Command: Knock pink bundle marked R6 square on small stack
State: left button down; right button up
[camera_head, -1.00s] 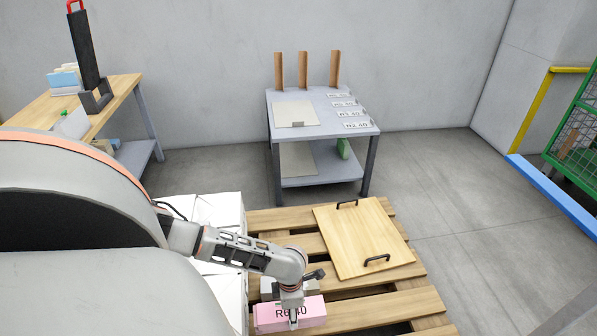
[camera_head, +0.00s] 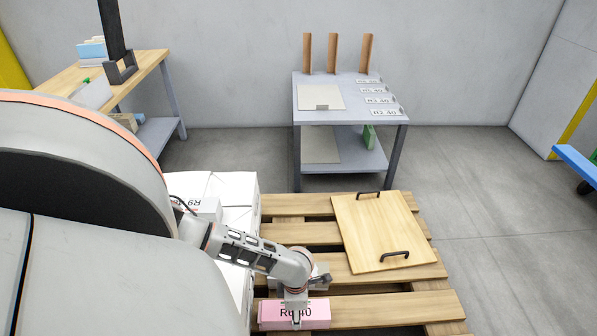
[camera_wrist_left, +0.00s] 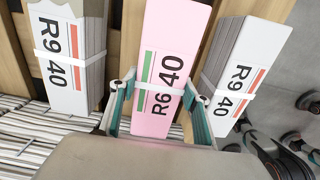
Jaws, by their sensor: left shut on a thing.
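The pink bundle marked R6 40 (camera_head: 275,317) is low in the head view, at the pallet's near part. It also shows in the left wrist view (camera_wrist_left: 166,70), with a white strap around it. My left gripper (camera_head: 297,318) is shut on it, one teal finger along each side in the wrist view (camera_wrist_left: 157,112). White bundles marked R9 40 lie left (camera_wrist_left: 62,60) and right (camera_wrist_left: 240,60) of it there. A white stack (camera_head: 235,188) stands on the pallet left of my arm. I cannot tell which stack is the small one, or whether the bundle rests on anything.
A wooden board with two black handles (camera_head: 380,230) lies on the pallet (camera_head: 400,308) to the right. A grey shelf table (camera_head: 350,120) stands behind, and a wooden workbench (camera_head: 140,75) is at the back left. The floor to the right is mostly clear.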

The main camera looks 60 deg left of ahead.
aim_at(284, 311)
pick_arm(q)
jog(key=shift+w+r, duration=0.1)
jog(key=shift+w, duration=0.05)
jog(key=shift+s+a, duration=0.2)
jog(key=shift+s, duration=0.1)
dwell(0.5)
jog(key=shift+s+a, duration=0.25)
jog(key=shift+s, duration=0.3)
jog(key=shift+s+a, duration=0.2)
jog(key=shift+s, duration=0.15)
dwell(0.5)
jog(key=shift+s+a, duration=0.15)
jog(key=shift+s, duration=0.2)
jog(key=shift+s+a+f, duration=0.15)
jog(key=shift+s+f, duration=0.05)
jog(key=shift+s, duration=0.15)
dwell(0.6)
jog(key=shift+w, duration=0.15)
